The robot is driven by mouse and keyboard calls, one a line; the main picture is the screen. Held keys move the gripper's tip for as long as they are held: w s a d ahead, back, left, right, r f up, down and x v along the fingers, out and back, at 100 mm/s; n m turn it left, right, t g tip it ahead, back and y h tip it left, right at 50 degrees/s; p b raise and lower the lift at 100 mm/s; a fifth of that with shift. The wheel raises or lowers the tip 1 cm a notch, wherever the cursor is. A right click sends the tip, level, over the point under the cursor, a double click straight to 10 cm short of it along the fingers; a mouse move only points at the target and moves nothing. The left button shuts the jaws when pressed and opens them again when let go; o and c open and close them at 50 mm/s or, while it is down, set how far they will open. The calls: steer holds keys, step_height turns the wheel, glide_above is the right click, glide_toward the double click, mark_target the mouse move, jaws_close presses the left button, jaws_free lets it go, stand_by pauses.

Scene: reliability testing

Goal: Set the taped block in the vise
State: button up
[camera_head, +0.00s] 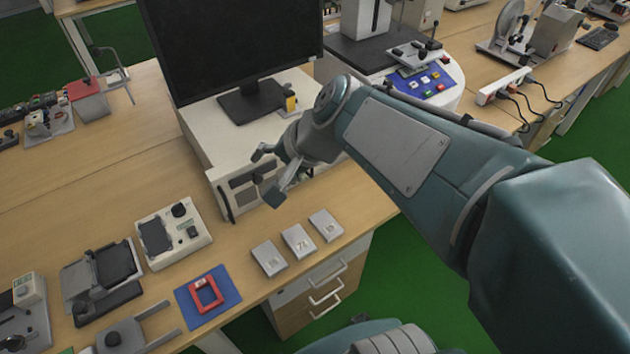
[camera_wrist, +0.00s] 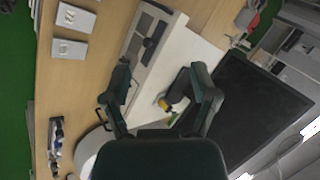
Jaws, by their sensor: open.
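A small yellow and dark block, which looks like the taped block (camera_head: 290,103), stands on the white cabinet beside the monitor's foot. In the wrist view the block (camera_wrist: 165,104) shows between my fingers, farther off. My gripper (camera_head: 268,173) is open and empty in front of the cabinet, apart from the block; its spread fingers also show in the wrist view (camera_wrist: 161,80). A grey metal device with dark knobs, possibly the vise (camera_head: 411,54), sits behind the blue mat at the back right. I cannot tell for certain that it is the vise.
A large black monitor (camera_head: 235,40) stands on the white cabinet (camera_head: 208,140). Several grey numbered plates (camera_head: 298,241) lie along the desk's front edge. A red frame (camera_head: 206,294) lies on a blue mat at lower left, among devices. Another blue mat (camera_head: 440,75) holds small coloured pieces.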

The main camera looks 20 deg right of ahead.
steer(key=s+d+n+h, duration=0.45)
steer(key=s+n, duration=0.35)
steer(key=s, duration=0.2)
steer(key=w+d+f+n+g+h, duration=0.2)
steer(key=w+d+n+g+h, duration=0.1)
steer(key=w+d+n+h, duration=0.5)
steer(key=n+t+h, duration=0.5)
steer(key=n+t, duration=0.5)
steer(key=n, duration=0.9)
glide_toward(287, 85)
steer(key=shift+s+a+f, duration=0.15)
steer(key=shift+s+a, duration=0.1)
steer(key=shift+s, duration=0.25)
steer(key=shift+w+d, duration=0.1)
steer(key=shift+w, duration=0.15)
steer(key=x, duration=1)
steer(key=shift+w+d, duration=0.15)
jaws_close()
